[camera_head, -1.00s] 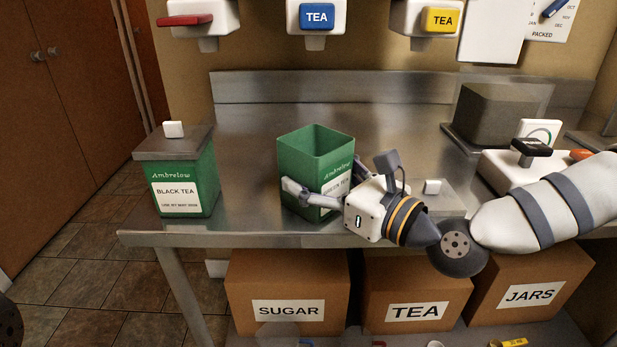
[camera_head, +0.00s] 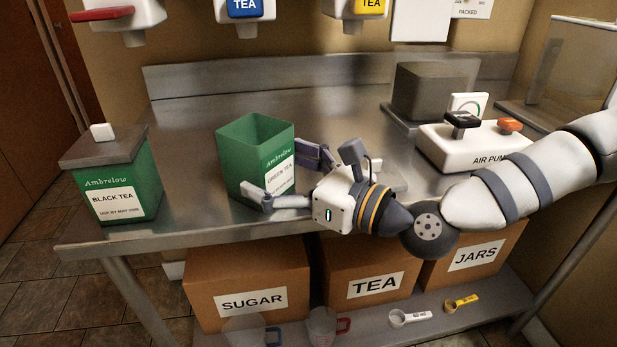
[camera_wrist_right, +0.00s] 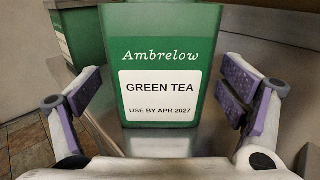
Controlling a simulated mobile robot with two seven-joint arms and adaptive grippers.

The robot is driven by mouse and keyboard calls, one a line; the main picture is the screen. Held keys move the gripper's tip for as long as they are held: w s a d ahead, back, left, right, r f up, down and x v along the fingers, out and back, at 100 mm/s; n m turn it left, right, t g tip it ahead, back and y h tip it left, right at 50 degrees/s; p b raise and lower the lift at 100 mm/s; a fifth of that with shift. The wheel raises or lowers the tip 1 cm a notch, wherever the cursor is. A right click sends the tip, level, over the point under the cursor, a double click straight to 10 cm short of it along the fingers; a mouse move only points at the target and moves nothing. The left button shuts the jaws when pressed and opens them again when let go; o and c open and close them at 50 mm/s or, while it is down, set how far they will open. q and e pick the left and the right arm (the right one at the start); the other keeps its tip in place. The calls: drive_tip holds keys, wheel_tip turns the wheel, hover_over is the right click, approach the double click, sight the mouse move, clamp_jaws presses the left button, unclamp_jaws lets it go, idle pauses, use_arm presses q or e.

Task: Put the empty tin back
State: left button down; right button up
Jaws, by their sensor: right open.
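The green tea tin (camera_head: 256,146) stands upright and lidless on the steel bench, and its visible inner walls are bare green. Its floor is hidden. My right gripper (camera_head: 291,178) is open at the tin's labelled face. In the right wrist view the tin (camera_wrist_right: 161,50) stands ahead, between and just beyond the spread fingers (camera_wrist_right: 160,112), with a gap on each side. The lidded black tea tin (camera_head: 112,183) stands at the bench's left end. A flat grey lid with a white knob (camera_head: 376,167) lies behind my right wrist, partly hidden. My left gripper is not in view.
The steel bench (camera_head: 190,125) is clear behind the tins. An air pump (camera_head: 470,145) and a dark grey block (camera_head: 432,92) stand at the right. Boxes marked sugar (camera_head: 250,280), tea (camera_head: 372,290) and jars (camera_head: 478,255) sit on the shelf below, with scoops in front.

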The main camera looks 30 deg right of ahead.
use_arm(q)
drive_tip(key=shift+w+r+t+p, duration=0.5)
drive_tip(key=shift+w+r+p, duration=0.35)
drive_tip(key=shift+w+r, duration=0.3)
use_arm(e)
drive_tip(key=v, duration=0.8)
drive_tip(key=shift+s, duration=0.15)
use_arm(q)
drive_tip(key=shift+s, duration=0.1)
